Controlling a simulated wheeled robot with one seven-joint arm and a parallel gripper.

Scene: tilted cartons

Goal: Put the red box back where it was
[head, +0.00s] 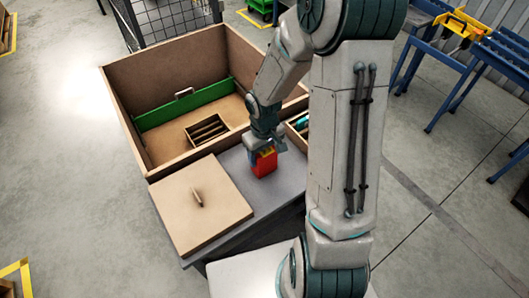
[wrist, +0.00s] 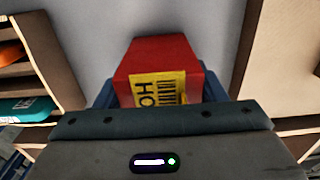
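The red box (head: 264,163) has a yellow label with dark print and stands at or just above the grey tabletop; I cannot tell if it touches. In the wrist view the red box (wrist: 158,52) sits between my two blue fingers, with no gap showing at its sides. My gripper (head: 264,150) points down and is shut on its upper part. The large brown carton (head: 165,167) stands open to the left and behind, with a green panel (head: 185,104) and a small slatted box (head: 207,130) inside.
A flat brown lid (head: 199,204) with a handle lies on the grey table (head: 262,192), left of the red box. An open compartmented box with an orange item (wrist: 11,55) and a teal item (wrist: 26,109) is close by. A wire cage (head: 165,20) stands behind.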

